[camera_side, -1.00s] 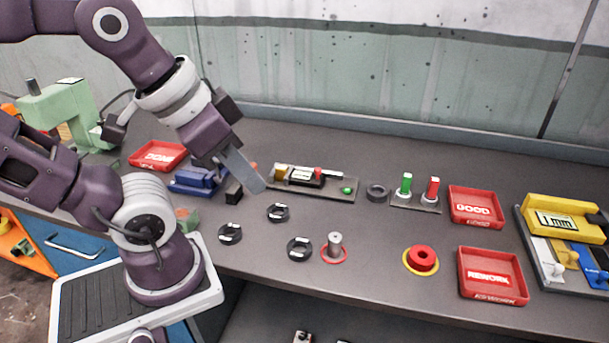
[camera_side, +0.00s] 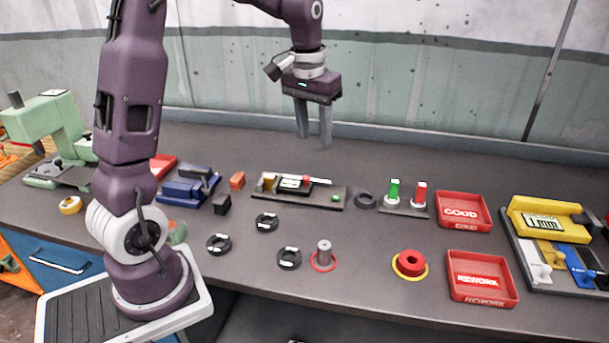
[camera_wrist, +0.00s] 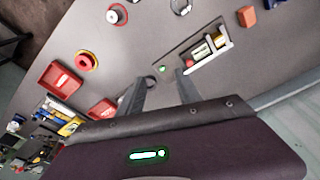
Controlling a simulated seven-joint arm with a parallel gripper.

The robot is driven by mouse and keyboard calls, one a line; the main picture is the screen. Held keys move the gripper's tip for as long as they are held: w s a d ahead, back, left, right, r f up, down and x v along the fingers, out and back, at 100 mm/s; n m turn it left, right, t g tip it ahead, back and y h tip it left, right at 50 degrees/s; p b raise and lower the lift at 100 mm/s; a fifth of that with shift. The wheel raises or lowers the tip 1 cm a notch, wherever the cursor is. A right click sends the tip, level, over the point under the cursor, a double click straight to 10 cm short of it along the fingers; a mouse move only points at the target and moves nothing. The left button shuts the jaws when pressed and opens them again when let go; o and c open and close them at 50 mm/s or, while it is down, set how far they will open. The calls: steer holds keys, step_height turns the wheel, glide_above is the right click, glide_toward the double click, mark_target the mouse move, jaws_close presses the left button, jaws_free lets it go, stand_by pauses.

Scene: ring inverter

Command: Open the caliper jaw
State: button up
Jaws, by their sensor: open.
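The caliper (camera_side: 292,184) lies on a dark base plate near the back middle of the bench. It has a yellow block at its left, a black body with a white display, a red piece and a bar to the right. A green button (camera_side: 336,198) sits on the plate's right end. My gripper (camera_side: 315,138) hangs above and behind the caliper, fingers pointing down, open and empty. In the wrist view the caliper (camera_wrist: 205,48) lies beyond the right finger, and the green button (camera_wrist: 162,69) shows between the fingertips. Whether the caliper's jaw is open is too small to tell.
Black rings (camera_side: 267,222) lie in front of the caliper, near a grey post (camera_side: 324,253). Blue fixture (camera_side: 190,187) is left; red trays (camera_side: 463,212) are right.

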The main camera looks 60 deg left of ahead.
steer(key=n+g, duration=0.2)
glide_above(306, 177)
steer(key=shift+h, duration=0.3)
steer(key=f, duration=1)
steer(key=shift+s+d+f, duration=0.15)
steer(key=shift+d+f, duration=0.15)
steer(key=shift+f, duration=0.1)
steer(key=f, duration=0.8)
steer(key=shift+a, duration=0.3)
jaws_close()
steer(key=shift+r, duration=0.1)
